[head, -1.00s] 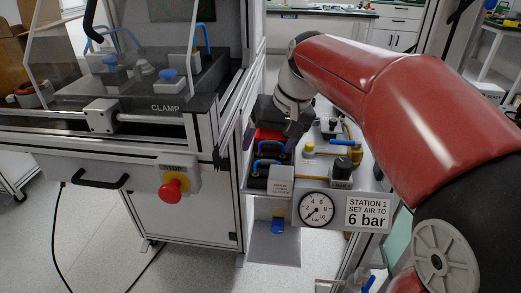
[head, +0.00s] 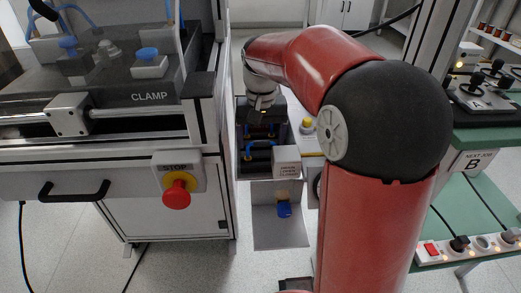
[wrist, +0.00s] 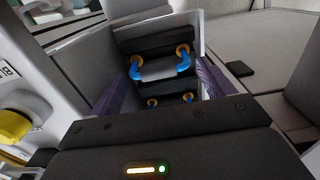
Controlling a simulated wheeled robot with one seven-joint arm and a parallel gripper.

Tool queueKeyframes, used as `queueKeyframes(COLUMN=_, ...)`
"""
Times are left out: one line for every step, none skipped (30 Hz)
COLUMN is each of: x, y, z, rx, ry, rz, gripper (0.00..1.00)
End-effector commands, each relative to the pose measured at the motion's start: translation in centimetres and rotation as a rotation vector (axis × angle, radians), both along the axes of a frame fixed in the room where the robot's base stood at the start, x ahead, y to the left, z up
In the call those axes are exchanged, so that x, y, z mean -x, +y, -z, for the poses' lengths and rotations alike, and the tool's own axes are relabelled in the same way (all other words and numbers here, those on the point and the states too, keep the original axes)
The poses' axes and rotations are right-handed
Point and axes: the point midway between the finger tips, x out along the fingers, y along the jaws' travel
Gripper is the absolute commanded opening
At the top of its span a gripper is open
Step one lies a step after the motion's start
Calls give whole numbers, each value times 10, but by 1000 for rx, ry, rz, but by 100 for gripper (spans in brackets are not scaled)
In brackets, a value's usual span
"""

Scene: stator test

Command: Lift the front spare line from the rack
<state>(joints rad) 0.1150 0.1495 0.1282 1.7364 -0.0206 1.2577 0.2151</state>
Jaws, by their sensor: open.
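Two blue spare lines with brass-coloured end fittings sit on dark blocks in a narrow rack (head: 258,167). The front line (head: 262,146) arches nearest in the head view; the other is partly hidden behind it by my gripper (head: 262,122). In the wrist view, my gripper (wrist: 163,84) is open, its purplish fingers apart at either side of the rack. One blue line (wrist: 165,71) shows whole between them, and a second (wrist: 170,101) is partly cut off by the gripper body. Neither line is held. The gap between fingertips and lines is hard to judge.
A pale labelled box (head: 287,162) stands at the rack's front right. A yellow-topped knob (head: 307,125) is just right of the rack. The clamp station (head: 150,97) with its red stop button (head: 177,192) stands close on the left. A green bench (head: 487,190) is at right.

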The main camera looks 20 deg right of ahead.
Motion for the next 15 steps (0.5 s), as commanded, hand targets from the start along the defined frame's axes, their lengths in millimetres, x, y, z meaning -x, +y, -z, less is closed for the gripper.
queueKeyframes(x=1, y=0, z=10, rx=0, ry=4, rz=0, gripper=81)
queueKeyframes(x=2, y=0, z=15, rx=0, ry=4, rz=1, gripper=81)
queueKeyframes(x=1, y=0, z=20, rx=-1, ry=3, rz=1, gripper=81)
queueKeyframes(x=1, y=0, z=24, rx=0, ry=3, rz=1, gripper=81)
queueKeyframes(x=1, y=0, z=26, rx=0, ry=2, rz=1, gripper=81)
queueKeyframes(x=1, y=0, z=29, rx=0, ry=1, rz=0, gripper=81)
queueKeyframes(x=1, y=0, z=30, rx=0, ry=0, rz=0, gripper=81)
queueKeyframes(x=1, y=0, z=31, rx=0, ry=0, rz=0, gripper=81)
queueKeyframes(x=1, y=0, z=32, rx=0, ry=0, rz=0, gripper=81)
queueKeyframes(x=1, y=0, z=32, rx=0, ry=0, rz=0, gripper=81)
queueKeyframes(x=1, y=0, z=32, rx=0, ry=-1, rz=0, gripper=81)
queueKeyframes(x=1, y=0, z=32, rx=0, ry=-1, rz=0, gripper=81)
queueKeyframes(x=1, y=0, z=32, rx=0, ry=-1, rz=0, gripper=81)
queueKeyframes(x=1, y=0, z=32, rx=0, ry=-1, rz=0, gripper=81)
queueKeyframes(x=1, y=0, z=32, rx=0, ry=-1, rz=0, gripper=77)
